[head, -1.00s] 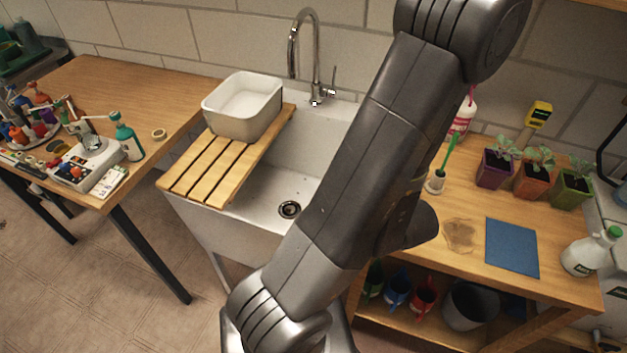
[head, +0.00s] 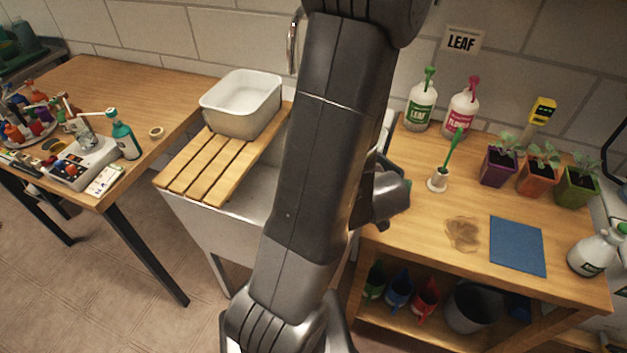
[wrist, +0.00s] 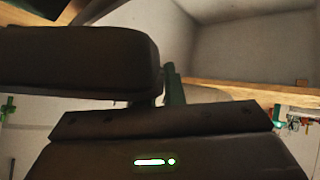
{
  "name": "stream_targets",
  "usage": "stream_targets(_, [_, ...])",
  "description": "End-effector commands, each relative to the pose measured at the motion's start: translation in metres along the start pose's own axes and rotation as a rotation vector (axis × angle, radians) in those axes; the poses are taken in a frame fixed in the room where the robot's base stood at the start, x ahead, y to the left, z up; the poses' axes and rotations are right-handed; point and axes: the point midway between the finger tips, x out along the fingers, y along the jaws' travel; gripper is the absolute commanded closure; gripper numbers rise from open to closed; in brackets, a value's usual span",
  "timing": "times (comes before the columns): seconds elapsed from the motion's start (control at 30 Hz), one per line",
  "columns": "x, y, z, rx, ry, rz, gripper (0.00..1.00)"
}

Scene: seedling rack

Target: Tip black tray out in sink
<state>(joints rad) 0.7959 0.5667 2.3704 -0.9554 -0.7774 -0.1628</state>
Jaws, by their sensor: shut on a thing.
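The white sink (head: 200,225) stands in the middle of the head view, its basin and drain mostly hidden behind my arm. A dark green part (wrist: 175,88) shows between the dark shapes.
A white tub (head: 240,118) sits on wooden slats (head: 205,172) across the sink's left side. The right bench holds two bottles (head: 420,105), a green brush (head: 450,155), several potted seedlings (head: 537,178), a blue mat (head: 517,246) and a spray bottle (head: 590,252). A cluttered bench (head: 130,85) stands left.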

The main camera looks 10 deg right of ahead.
Motion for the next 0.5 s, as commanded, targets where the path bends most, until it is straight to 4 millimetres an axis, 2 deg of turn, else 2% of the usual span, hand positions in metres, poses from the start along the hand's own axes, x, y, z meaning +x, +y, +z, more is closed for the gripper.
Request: stream_targets(0.5, [0.021,-0.013,0.0,-0.065,-0.102,0.01,1.0])
